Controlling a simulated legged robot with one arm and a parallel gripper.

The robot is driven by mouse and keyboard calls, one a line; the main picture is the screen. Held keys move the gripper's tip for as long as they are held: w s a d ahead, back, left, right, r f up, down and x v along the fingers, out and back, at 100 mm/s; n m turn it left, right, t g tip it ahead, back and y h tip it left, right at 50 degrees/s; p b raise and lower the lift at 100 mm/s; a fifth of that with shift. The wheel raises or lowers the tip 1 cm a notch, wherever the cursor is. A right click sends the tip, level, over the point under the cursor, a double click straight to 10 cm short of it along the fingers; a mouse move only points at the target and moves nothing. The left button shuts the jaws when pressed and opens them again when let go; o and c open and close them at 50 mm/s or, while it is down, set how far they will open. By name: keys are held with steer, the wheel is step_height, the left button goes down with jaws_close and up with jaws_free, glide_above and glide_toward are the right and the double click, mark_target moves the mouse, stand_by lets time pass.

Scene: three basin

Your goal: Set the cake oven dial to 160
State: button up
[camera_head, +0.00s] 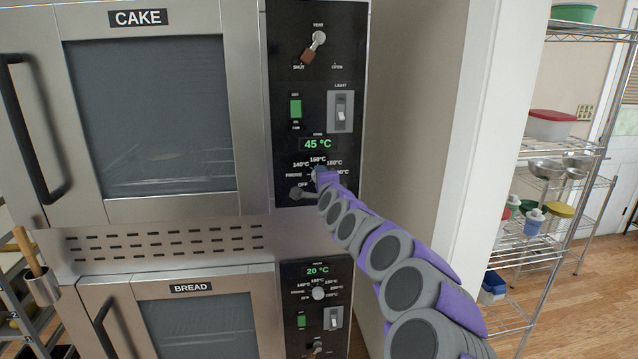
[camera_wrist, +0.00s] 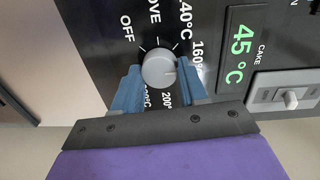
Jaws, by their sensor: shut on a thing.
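The cake oven (camera_head: 140,200) is at the upper left in the head view, with its CAKE label and a green 45 °C display (camera_head: 318,144). Its round grey dial (camera_wrist: 159,66) shows in the wrist view, ringed by OFF, a partly covered PROVE, 140°C, 160°C and more marks. My gripper (camera_head: 322,174) is at the dial in the head view and mostly hides it. In the wrist view my blue fingers (camera_wrist: 159,82) are shut on the dial from two sides. I cannot tell which mark the dial points to. Some labels are behind the fingers.
Above are a light switch (camera_head: 340,111) and a vent lever (camera_head: 313,47). The bread oven (camera_head: 190,320) with its own dial (camera_head: 319,292) is below. A white wall edge and wire shelf (camera_head: 565,145) stand at right.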

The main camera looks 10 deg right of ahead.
steer(key=shift+d+f, duration=0.1)
steer(key=shift+f, duration=0.2)
steer(key=o, duration=1.1)
steer(key=shift+d+r, duration=0.1)
steer(key=shift+d, duration=0.15)
steer(key=shift+c, duration=0.2)
steer(key=shift+a+r, duration=0.1)
steer(key=s+d+p, duration=0.1)
steer(key=s+p, duration=0.3)
steer(key=s, duration=1.3)
steer(key=shift+r, duration=0.35)
steer(key=shift+s, duration=0.1)
